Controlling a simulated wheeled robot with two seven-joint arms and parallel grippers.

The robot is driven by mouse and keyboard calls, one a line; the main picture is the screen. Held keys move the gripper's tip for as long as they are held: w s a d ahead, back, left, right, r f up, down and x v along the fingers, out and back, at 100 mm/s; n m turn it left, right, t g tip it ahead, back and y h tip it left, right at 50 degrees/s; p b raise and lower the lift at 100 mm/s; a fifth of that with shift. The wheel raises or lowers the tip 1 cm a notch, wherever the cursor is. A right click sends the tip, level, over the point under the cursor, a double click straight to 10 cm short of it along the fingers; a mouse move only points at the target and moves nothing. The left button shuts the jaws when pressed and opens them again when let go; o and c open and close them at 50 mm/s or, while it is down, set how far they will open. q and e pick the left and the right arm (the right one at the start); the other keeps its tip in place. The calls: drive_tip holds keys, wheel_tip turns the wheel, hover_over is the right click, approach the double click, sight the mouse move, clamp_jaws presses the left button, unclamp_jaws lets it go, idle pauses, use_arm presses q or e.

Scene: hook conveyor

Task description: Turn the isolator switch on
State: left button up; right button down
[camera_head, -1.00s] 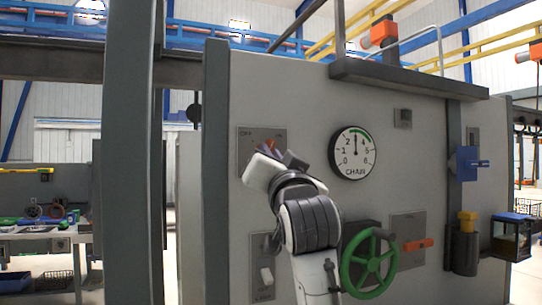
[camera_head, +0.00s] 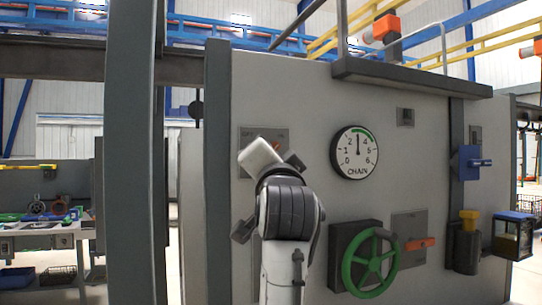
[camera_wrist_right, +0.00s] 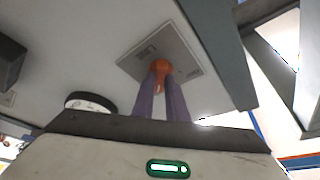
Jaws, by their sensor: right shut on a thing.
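The isolator switch plate (camera_head: 259,132) is on the upper left of the grey panel, with an OFF label at its left. In the right wrist view, the square plate (camera_wrist_right: 187,55) carries the orange switch handle (camera_wrist_right: 161,66). My right gripper (camera_wrist_right: 160,75) has its two purple fingers shut around this handle. In the head view, the white hand and dark wrist cover the lower plate and most of the handle. I cannot read the handle's exact angle. My left gripper is not in view.
A round CHAIN gauge (camera_head: 354,152) is right of the switch. A green handwheel (camera_head: 371,263) and an orange lever (camera_head: 420,244) are lower right. A blue lever (camera_head: 470,162) is on the post. A dark column (camera_head: 217,180) edges the panel at left.

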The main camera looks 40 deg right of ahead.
drive_tip(key=c, duration=1.8)
unclamp_jaws()
drive_tip(key=shift+o, duration=0.2)
drive_tip(key=b+v, duration=0.2)
drive_tip(key=v, duration=0.5)
drive_tip(key=shift+s+f, duration=0.15)
drive_tip(key=shift+s, duration=0.05)
drive_tip(key=shift+a, duration=0.1)
